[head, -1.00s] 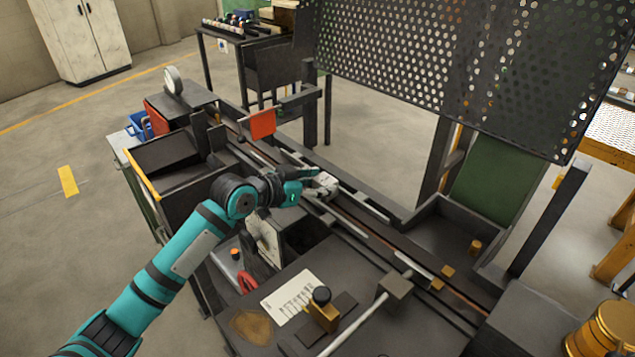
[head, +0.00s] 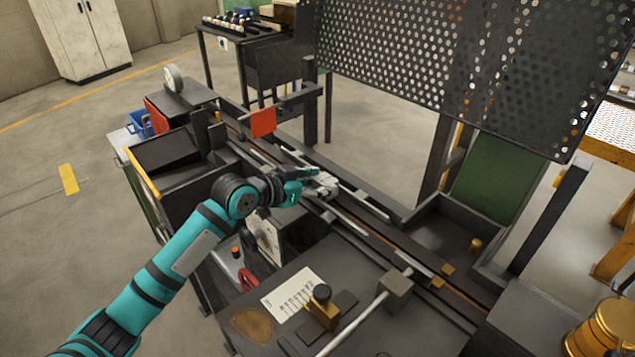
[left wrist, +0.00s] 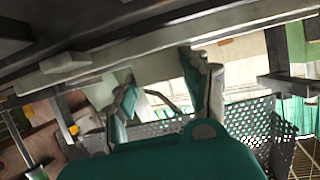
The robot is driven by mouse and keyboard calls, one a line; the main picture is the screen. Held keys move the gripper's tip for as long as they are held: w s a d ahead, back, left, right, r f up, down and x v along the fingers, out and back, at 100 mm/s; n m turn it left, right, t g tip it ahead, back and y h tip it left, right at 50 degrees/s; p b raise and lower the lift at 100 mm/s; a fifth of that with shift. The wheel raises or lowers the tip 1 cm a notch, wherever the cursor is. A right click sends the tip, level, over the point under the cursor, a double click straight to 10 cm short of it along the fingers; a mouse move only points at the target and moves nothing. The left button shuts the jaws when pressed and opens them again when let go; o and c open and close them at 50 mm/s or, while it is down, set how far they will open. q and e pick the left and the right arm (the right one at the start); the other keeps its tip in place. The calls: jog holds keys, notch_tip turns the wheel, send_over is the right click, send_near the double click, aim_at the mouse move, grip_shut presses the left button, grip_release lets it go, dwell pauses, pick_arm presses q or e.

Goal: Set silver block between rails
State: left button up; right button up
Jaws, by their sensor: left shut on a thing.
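My left gripper (head: 313,188) reaches in from the left over the dark track of the bench. It is shut on the silver block (head: 327,187), which is small and partly hidden by the fingers. The block is at the gap between two pale rails, the near rail (head: 347,222) and the far rail (head: 364,202). I cannot tell whether it rests on the track. In the left wrist view, the gripper's fingers (left wrist: 168,95) are apart around a pale surface. My right gripper is not in view.
A red-orange flag (head: 262,122) hangs above the track. A perforated dark guard (head: 440,70) stands behind the bench. A black-knobbed brass fixture (head: 322,308) and a rod with a grey block (head: 396,288) sit at the front. A round gauge (head: 173,78) stands at the far left.

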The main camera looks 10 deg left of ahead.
pick_arm(q)
jog(key=shift+f, duration=0.25)
jog(key=o, duration=1.2)
jog(key=shift+c, duration=0.2)
jog(key=shift+o, duration=1.4)
jog(key=shift+f, duration=0.1)
jog(key=v, duration=1.2)
